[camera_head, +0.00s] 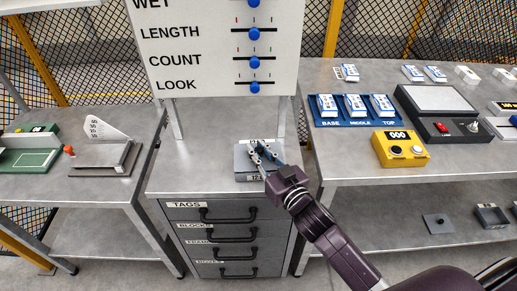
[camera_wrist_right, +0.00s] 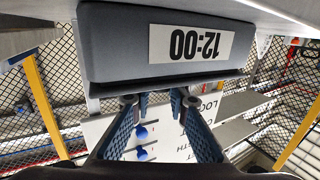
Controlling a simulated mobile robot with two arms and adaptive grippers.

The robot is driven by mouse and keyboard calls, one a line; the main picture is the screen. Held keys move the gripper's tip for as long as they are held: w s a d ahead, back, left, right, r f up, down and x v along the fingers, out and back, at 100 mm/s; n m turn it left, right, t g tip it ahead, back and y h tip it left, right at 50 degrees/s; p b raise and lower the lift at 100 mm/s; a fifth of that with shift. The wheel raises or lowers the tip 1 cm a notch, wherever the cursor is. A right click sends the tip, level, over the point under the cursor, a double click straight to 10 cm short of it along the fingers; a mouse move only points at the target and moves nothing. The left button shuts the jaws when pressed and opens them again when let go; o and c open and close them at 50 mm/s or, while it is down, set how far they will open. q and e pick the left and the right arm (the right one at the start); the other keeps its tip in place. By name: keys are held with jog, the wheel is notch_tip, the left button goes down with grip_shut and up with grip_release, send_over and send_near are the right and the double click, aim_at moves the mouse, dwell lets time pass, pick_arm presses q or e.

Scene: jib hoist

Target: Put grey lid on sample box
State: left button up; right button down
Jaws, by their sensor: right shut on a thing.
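The grey sample box (camera_head: 243,163) sits on top of the drawer cabinet, with a white "12" label on its front. The right wrist view shows its grey front face (camera_wrist_right: 110,45) up close, with the "12:00" label upside down. My right gripper (camera_head: 262,152) is over the top of the box, its arm coming from the lower right. It is shut on what looks like the grey lid, a thin dark-edged plate (camera_wrist_right: 165,84) along the box's top. The exact grip spot is hidden, and I cannot tell if the lid is fully seated. My left gripper is not in view.
A grey plate with a dark knob (camera_head: 438,223) and an open grey box (camera_head: 491,216) lie on the right bench's lower shelf. A signboard (camera_head: 222,50) stands behind the cabinet. The right bench holds a blue tray (camera_head: 341,121) and a yellow counter (camera_head: 401,150).

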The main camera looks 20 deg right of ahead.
jog(key=shift+f, duration=0.15)
dwell(0.5)
jog(key=c, duration=1.8)
grip_release()
jog(key=shift+o, duration=0.2)
notch_tip(320, 180, up, 7)
jog(key=p, duration=0.7)
